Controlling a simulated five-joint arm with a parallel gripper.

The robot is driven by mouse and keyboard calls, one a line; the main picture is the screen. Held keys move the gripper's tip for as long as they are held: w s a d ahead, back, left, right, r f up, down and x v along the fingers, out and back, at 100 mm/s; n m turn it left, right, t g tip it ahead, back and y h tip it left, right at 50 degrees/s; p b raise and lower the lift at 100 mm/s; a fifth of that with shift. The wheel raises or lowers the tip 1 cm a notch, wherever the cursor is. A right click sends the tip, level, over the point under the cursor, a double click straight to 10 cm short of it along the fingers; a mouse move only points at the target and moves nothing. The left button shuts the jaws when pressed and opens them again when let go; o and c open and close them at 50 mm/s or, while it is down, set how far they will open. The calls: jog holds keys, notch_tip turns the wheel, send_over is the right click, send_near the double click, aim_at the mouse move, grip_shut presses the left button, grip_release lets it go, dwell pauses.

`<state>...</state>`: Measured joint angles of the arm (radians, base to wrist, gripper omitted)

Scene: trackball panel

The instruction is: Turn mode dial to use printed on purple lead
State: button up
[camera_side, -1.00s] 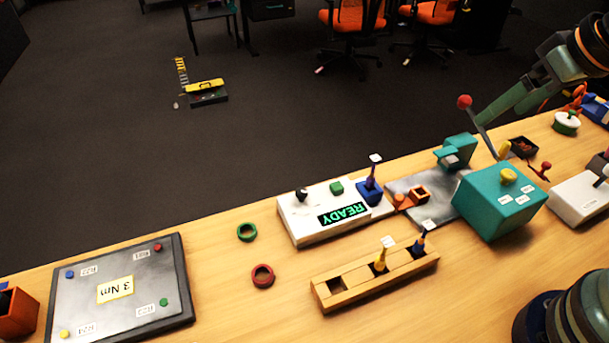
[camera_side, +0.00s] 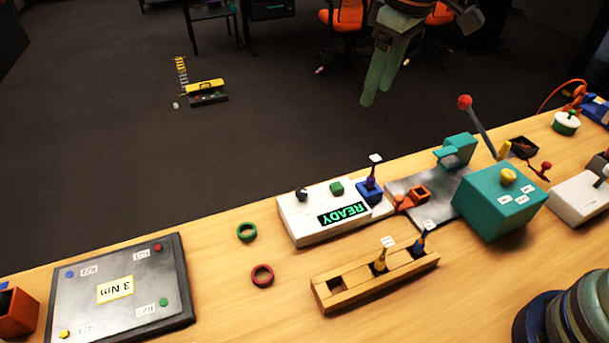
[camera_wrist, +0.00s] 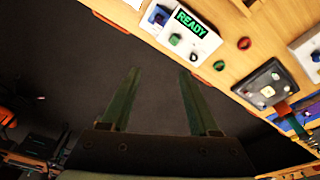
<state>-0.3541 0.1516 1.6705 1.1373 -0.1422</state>
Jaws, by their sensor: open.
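My gripper (camera_side: 378,85) hangs in the air past the table's far edge, fingers down. In the wrist view my gripper (camera_wrist: 159,75) is open and empty over the dark floor. A teal box (camera_side: 495,210) carries a round yellow knob (camera_side: 508,176) on top and several small white labels, too small to read. A white unit (camera_side: 310,226) has a black knob (camera_side: 301,194), a green button (camera_side: 336,187) and a green READY display (camera_side: 343,213). I cannot tell which knob is the mode dial.
A grey lever with a red ball (camera_side: 464,101) rises behind the teal box. A wooden rack (camera_side: 350,289) holds two labelled tools. A blue holder (camera_side: 369,194) holds another. Green (camera_side: 247,231) and red (camera_side: 262,275) rings and a dark "3 Nm" plate (camera_side: 80,309) lie left.

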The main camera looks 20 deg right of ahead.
aim_at(301, 191)
jog(key=w+a+f+n+g, duration=0.25)
jog(key=a+f, duration=0.55)
jog(key=a, duration=0.4)
jog(key=shift+n+t+h, duration=0.3)
jog(key=shift+n+t, duration=0.05)
jog(key=shift+n, duration=0.1)
notch_tip(301, 191, down, 12)
jog(key=shift+a+f, duration=0.1)
jog(key=shift+f, duration=0.1)
grip_shut()
